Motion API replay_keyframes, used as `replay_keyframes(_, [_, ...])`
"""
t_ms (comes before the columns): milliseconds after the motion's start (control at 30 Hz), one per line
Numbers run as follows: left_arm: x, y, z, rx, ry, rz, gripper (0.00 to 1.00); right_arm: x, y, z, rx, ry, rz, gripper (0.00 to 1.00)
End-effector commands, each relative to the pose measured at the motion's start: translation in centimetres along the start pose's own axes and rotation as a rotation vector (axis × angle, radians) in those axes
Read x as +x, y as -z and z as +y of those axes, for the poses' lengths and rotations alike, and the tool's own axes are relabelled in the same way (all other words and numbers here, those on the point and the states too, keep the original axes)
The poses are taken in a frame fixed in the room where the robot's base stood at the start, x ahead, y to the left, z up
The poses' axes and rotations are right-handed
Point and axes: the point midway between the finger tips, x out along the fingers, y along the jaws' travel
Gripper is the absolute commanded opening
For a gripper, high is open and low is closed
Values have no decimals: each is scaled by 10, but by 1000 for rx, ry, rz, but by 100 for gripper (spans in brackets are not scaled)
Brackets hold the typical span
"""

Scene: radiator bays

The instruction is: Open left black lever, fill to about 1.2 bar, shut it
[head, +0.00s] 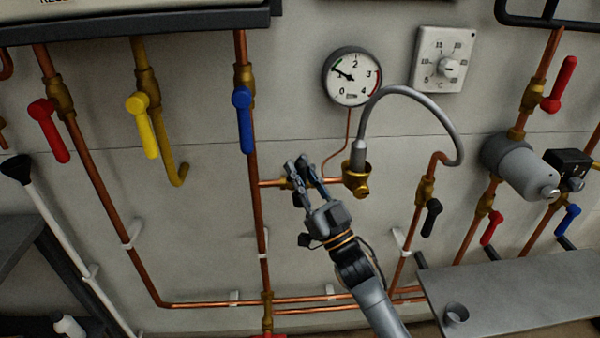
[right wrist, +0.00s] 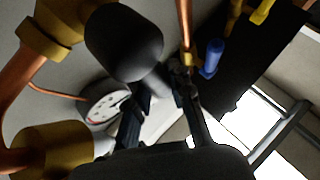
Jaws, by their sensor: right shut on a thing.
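The left black lever (head: 298,200) sits on a brass valve in the short copper branch left of the hose fitting, largely hidden by my gripper in the head view. My right gripper (head: 304,170) is at this valve, shut on the lever. In the right wrist view the lever's rounded black end (right wrist: 125,43) is close up, with my right gripper's fingers (right wrist: 162,110) around its lower part. I cannot tell the lever's exact angle. The pressure gauge (head: 351,77) has its needle pointing upper left, a little past 1. My left gripper is out of view.
A grey hose (head: 412,94) arches from the brass fitting (head: 357,180) to the right pipe. A second black lever (head: 432,217) hangs there. Blue (head: 243,120), yellow (head: 142,125) and red (head: 49,130) levers are left. A grey bench (head: 510,290) is lower right.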

Motion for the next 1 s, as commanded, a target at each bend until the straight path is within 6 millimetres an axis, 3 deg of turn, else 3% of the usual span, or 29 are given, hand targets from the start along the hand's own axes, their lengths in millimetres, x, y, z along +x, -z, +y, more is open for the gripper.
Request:
replay_keyframes(100, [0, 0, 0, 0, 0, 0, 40, -1, -1, 0, 5, -2, -1, 0])
replay_keyframes(133, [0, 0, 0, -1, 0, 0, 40, -1, -1, 0, 5, -2, -1, 25])
replay_keyframes(233, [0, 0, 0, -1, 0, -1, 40, -1, -1, 0, 4, -1, -1, 45])
replay_keyframes(633, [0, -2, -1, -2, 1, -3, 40, -8, -1, 0, 2, -1, -3, 45])
replay_keyframes(767, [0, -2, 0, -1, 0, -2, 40, -28, -1, 0, 3, -1, -4, 45])
replay_keyframes(1000, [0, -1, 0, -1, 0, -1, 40, -81, -2, 1, 3, -2, -6, 45])
